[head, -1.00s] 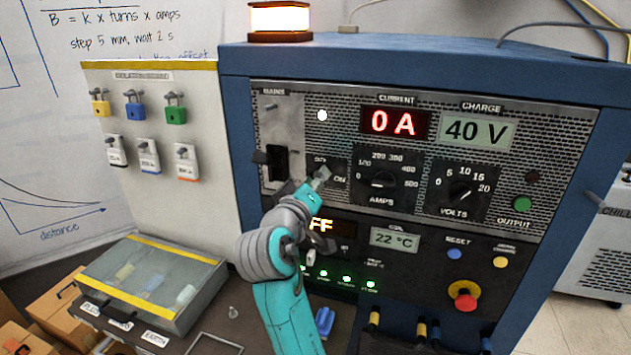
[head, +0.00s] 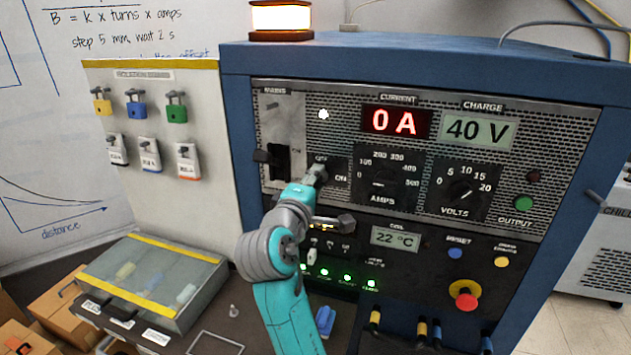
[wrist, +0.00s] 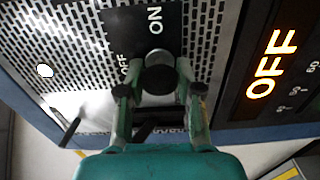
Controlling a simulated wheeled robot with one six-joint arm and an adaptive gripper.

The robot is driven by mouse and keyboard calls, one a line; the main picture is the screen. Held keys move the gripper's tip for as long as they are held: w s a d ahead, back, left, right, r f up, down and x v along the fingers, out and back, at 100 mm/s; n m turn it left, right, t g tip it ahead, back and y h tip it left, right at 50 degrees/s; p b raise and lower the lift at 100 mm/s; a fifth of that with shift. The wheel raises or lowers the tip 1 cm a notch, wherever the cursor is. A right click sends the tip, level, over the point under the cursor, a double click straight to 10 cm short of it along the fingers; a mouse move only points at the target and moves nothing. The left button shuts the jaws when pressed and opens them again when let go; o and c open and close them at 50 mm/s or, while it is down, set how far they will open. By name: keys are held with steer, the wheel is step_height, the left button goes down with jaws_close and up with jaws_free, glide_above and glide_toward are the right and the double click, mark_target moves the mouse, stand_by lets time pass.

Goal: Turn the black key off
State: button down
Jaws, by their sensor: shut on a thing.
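The black key (wrist: 159,79) shows as a dark round head between my fingers in the wrist view, at a black plate (wrist: 135,35) lettered OFF and ON. My gripper (wrist: 160,70) is shut on the key, with one finger on each side of it. In the head view my gripper (head: 317,172) is at the same switch plate, between the OFF and ON lettering, and hides the key there. The key's exact angle is hard to tell.
The AMPS knob (head: 384,181) is just right of my gripper, and the mains lever (head: 272,160) is to the left. The current display (head: 396,122) reads 0 A and the charge display (head: 478,131) 40 V. An orange display (wrist: 271,65) reads OFF. The beacon (head: 281,17) is lit.

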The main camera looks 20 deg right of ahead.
steer(key=shift+n, duration=0.3)
stand_by(0.4)
steer(key=c, duration=0.8)
jaws_free()
steer(key=shift+o, duration=0.2)
steer(key=v, duration=1.2)
steer(key=shift+f, duration=0.1)
